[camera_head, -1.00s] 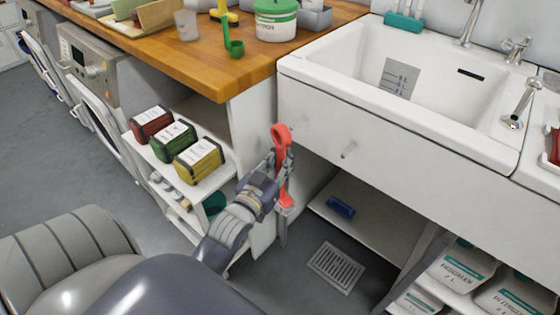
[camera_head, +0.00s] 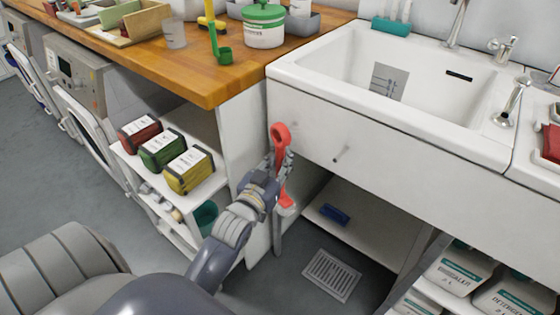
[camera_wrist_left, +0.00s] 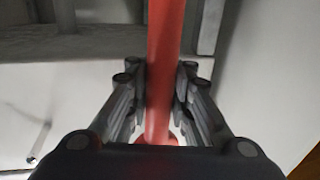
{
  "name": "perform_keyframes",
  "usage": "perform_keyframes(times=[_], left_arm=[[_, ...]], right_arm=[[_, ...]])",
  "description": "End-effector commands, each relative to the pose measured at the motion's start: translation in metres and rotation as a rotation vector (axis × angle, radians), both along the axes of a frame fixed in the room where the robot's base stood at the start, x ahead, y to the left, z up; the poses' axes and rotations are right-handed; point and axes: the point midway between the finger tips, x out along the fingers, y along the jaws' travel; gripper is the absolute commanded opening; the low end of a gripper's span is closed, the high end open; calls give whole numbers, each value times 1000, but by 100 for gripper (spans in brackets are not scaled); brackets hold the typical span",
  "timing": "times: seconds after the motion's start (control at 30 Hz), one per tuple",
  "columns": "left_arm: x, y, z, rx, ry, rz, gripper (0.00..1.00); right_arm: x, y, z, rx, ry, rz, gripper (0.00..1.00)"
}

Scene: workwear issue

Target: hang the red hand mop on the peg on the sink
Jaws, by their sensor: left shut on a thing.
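The red hand mop (camera_head: 281,135) is upright in my left gripper (camera_head: 280,165), with its ring-shaped end up and a red part below. In the left wrist view its red shaft (camera_wrist_left: 166,60) runs between the two fingers (camera_wrist_left: 160,95), which are shut on it. The sink (camera_head: 395,150) is white, with a plain front panel. A small peg (camera_head: 336,159) sticks out of that panel, to the right of the mop and apart from it. The peg also shows in the left wrist view (camera_wrist_left: 38,145), at the lower left. My right gripper is not in view.
A wooden counter (camera_head: 170,68) with a green-lidded tub (camera_head: 264,28) stands left of the sink. Red, green and yellow packs (camera_head: 190,171) sit on a shelf below. Under the sink are a blue object (camera_head: 334,213), a floor drain (camera_head: 331,275) and white bags (camera_head: 458,268).

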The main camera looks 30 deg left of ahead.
Motion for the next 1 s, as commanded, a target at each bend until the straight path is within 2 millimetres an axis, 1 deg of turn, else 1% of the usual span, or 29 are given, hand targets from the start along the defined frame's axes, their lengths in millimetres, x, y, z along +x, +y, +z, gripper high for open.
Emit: perform_keyframes(times=[0.23, 0.53, 0.67, 0.73, 0.9, 1.0], left_arm=[[7, -1, 0, 2, -4, 0, 0], [17, -1, -2, 1, -4, 0, 0], [23, -2, -6, 0, -3, 0, 0], [23, -2, -6, 0, -2, 0, 0], [25, -2, -8, 0, -2, 0, 0], [25, -2, -9, 0, -2, 0, 0]], right_arm=[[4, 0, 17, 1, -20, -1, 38], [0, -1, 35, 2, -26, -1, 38], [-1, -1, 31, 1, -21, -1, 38], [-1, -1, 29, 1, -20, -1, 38], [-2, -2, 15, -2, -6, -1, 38], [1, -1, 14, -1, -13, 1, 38]])
